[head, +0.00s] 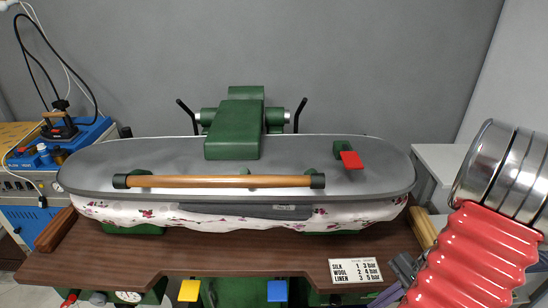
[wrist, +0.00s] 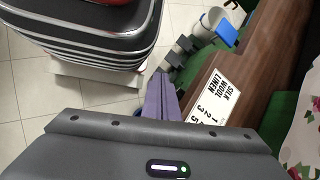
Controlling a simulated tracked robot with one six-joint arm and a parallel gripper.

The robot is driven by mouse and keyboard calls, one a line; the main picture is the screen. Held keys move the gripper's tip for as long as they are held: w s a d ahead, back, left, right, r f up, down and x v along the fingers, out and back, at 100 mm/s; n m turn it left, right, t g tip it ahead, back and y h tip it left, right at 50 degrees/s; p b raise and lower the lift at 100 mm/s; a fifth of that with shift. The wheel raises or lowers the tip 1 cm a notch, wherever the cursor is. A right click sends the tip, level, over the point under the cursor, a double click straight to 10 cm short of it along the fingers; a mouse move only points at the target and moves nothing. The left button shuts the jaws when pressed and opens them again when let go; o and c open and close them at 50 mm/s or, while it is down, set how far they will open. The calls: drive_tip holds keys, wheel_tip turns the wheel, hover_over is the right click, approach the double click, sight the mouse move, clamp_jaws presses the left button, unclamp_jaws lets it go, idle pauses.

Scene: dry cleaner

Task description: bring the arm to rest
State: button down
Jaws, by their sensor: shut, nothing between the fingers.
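My gripper (head: 384,297) shows in part at the lower right of the head view, beside the front right edge of the press table. Its purple fingers (wrist: 160,98) are together and empty in the wrist view, pointing down over the tiled floor beside the table edge. My red ribbed arm sleeve (head: 474,262) hides part of the table's right end.
A steam press (head: 100,160) with a wooden handle bar (head: 220,181) is closed over floral cloth (head: 345,213) on a brown table (head: 240,262). A label card (head: 356,271) lies at its front right. Blue (head: 277,290) and yellow (head: 189,290) pedals are below. A blue machine (head: 25,220) stands left.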

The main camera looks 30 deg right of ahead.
drive_tip(key=w+a+r+n+g+h, duration=0.1)
drive_tip(key=w+a+r+n+h, duration=0.25)
drive_tip(key=a+r+n, duration=0.35)
drive_tip(key=w+a+r+n+h, duration=0.35)
drive_tip(key=a+r, duration=0.25)
drive_tip(key=r, duration=0.2)
drive_tip(key=w+a+r+n+t, duration=0.1)
drive_tip(key=a+r+n+t, duration=0.1)
drive_tip(key=a+r, duration=0.3)
drive_tip(key=a+r+n+t, duration=0.2)
drive_tip(key=a+r+n, duration=0.2)
drive_tip(key=a, duration=0.6)
drive_tip(key=shift+w+a+r+y, duration=0.25)
drive_tip(key=shift+w+r+y, duration=0.15)
drive_tip(key=shift+r, duration=0.3)
